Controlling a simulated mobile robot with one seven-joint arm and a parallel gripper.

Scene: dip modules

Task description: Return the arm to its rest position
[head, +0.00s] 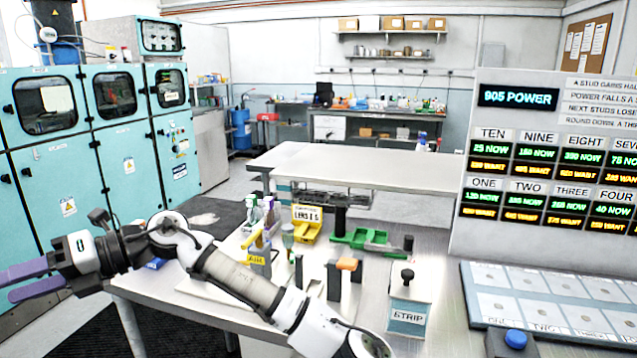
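My gripper (30,281) is at the far left of the head view, held out past the left edge of the workbench. Its two purple fingers point left and stand apart with a gap between them, and nothing shows between them. My arm (235,280) stretches from the bottom middle to the left, in front of part of the bench (190,310) and some of the things on it.
Bottles (262,213), a yellow holder (307,222), green trays (362,240) and a STRIP box (408,305) stand on the bench. A display panel (550,165) and a board of pads (560,300) are at the right. Teal cabinets (95,150) stand behind my gripper.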

